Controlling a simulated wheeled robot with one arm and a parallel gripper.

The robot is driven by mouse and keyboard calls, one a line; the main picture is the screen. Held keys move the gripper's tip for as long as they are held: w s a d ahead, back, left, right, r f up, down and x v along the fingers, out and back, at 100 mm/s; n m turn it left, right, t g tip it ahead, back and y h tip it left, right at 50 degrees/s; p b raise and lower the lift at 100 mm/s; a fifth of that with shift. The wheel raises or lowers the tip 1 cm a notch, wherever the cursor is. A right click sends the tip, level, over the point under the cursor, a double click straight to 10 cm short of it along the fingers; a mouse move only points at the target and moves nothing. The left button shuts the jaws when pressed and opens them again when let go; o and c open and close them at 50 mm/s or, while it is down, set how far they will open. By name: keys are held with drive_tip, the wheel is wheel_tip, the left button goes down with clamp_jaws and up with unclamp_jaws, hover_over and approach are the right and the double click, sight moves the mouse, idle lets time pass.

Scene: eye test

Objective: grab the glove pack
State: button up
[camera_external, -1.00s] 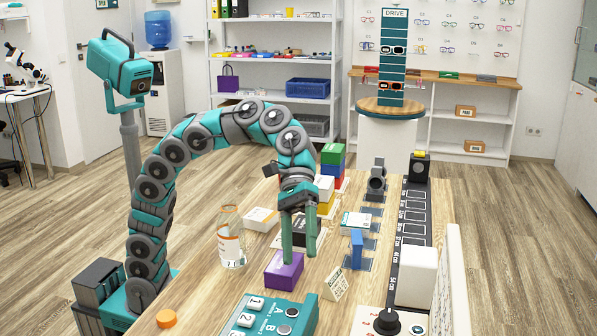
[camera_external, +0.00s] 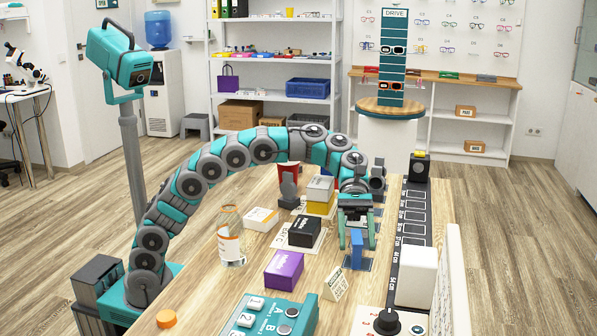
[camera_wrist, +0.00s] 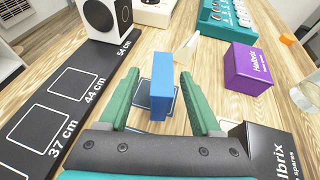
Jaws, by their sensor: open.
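A small upright blue box (camera_external: 356,250) stands on a dark square on the wooden table; no label on it is legible, so I cannot confirm it is the glove pack. My gripper (camera_external: 357,240) is open above and around it. In the wrist view the blue box (camera_wrist: 161,88) is between the two green fingers (camera_wrist: 159,76), with a gap on each side. A purple box (camera_external: 284,270) and a black box (camera_external: 304,231) stand to the left; both also show in the wrist view, purple (camera_wrist: 247,70) and black (camera_wrist: 268,150).
A clear bottle (camera_external: 230,240) and a white box (camera_external: 261,219) stand left on the table. A black marked strip (camera_external: 413,225) and a white block (camera_external: 416,277) are on the right. A teal button panel (camera_external: 270,316) and a small folded card (camera_external: 336,284) are nearer the camera.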

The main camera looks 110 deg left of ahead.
sight(357, 256)
drive_tip(key=x, duration=0.4)
drive_tip(key=shift+d, duration=0.1)
clamp_jaws()
idle(0.4)
